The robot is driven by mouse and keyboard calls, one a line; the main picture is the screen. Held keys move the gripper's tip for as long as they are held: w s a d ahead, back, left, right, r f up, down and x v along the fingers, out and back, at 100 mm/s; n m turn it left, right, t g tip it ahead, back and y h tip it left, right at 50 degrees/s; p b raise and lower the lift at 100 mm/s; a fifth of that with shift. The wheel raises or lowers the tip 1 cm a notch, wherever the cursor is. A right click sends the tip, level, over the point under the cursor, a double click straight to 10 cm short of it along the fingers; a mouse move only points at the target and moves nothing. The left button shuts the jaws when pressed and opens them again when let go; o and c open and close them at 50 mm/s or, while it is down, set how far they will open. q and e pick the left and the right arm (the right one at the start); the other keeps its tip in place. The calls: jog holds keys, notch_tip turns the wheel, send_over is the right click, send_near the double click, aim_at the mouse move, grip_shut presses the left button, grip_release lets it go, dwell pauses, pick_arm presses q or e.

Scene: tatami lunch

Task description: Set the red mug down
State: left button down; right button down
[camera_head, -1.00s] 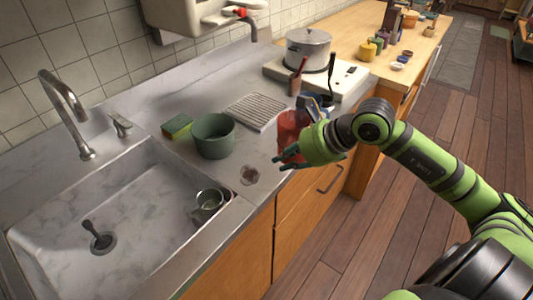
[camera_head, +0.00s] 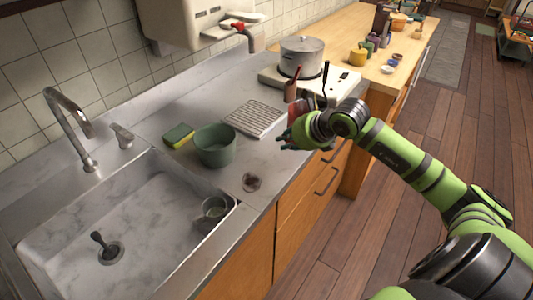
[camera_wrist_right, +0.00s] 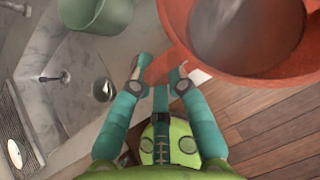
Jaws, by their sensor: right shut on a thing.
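The red mug (camera_head: 298,110) is at the counter's front edge, mostly hidden behind my right gripper (camera_head: 288,139). In the right wrist view the mug (camera_wrist_right: 182,38) is large at the top right, its open mouth showing a greyish inside. My right gripper (camera_wrist_right: 160,70) is shut on the mug, its fingertips at the handle side. The mug looks held up over or beside the counter edge; I cannot tell if its base touches anything. My left gripper is not in view.
A utensil holder (camera_head: 291,91) stands close behind the mug. The sink (camera_head: 150,225) lies at left.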

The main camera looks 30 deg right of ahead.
jog(key=w+a+f+p, duration=0.1)
jog(key=f, duration=0.1)
jog(key=w+a+f+p, duration=0.1)
jog(key=a+f, duration=0.1)
jog(key=w+a+f, duration=0.1)
jog(key=f, duration=0.1)
jog(key=shift+w+a+f+p, duration=0.15)
jog(key=shift+w+f+p, duration=0.1)
jog(key=shift+w+p, duration=0.15)
jog(key=shift+f, duration=0.35)
jog(key=shift+f, duration=0.15)
jog(key=c, duration=1.2)
grip_release()
